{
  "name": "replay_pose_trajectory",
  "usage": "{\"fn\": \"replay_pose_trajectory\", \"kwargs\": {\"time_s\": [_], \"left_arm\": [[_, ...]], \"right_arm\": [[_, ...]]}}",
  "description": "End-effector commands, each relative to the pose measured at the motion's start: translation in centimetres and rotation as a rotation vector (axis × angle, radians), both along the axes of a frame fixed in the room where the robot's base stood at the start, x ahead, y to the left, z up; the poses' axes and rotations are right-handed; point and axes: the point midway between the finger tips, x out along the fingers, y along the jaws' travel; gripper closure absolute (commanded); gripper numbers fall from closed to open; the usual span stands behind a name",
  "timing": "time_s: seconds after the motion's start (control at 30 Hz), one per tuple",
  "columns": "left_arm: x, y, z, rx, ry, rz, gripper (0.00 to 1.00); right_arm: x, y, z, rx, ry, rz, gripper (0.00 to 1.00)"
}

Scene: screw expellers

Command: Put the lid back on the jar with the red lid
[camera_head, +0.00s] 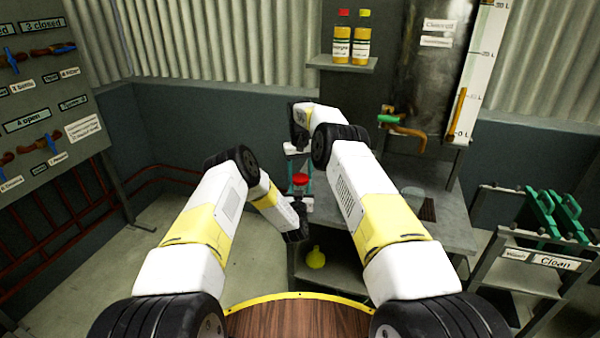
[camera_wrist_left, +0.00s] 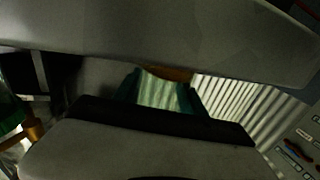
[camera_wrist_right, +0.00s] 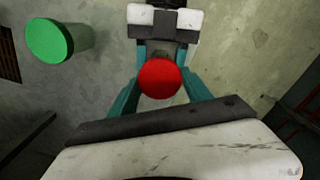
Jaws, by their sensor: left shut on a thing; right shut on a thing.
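The red lid (camera_head: 300,180) is between the teal fingers of my right gripper (camera_head: 300,171), above the floor left of the metal table. In the right wrist view the lid (camera_wrist_right: 160,78) shows round, with a finger on each side. My left gripper (camera_head: 302,203) is just below the lid, its arm coming in from the left. In the left wrist view its teal fingers close around something see-through, apparently the jar (camera_wrist_left: 160,93). The jar's rim is hidden, so I cannot tell whether lid and jar touch.
The metal table (camera_head: 440,222) stands to the right, with a clear cup-like vessel (camera_head: 413,196) on it. A yellow-green flask (camera_head: 316,257) is on its lower shelf. A green cylinder (camera_wrist_right: 58,40) shows in the right wrist view. A rack with green tools (camera_head: 540,213) is at far right.

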Motion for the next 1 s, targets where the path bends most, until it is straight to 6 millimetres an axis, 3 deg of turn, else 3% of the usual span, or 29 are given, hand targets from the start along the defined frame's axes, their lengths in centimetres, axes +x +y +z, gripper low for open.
{"fn": "replay_pose_trajectory", "kwargs": {"time_s": [1.0], "left_arm": [[0.0,0.0,0.0,0.0,-0.001,0.0,1.0]], "right_arm": [[0.0,0.0,-1.1,0.0,-0.001,0.0,0.8]]}}
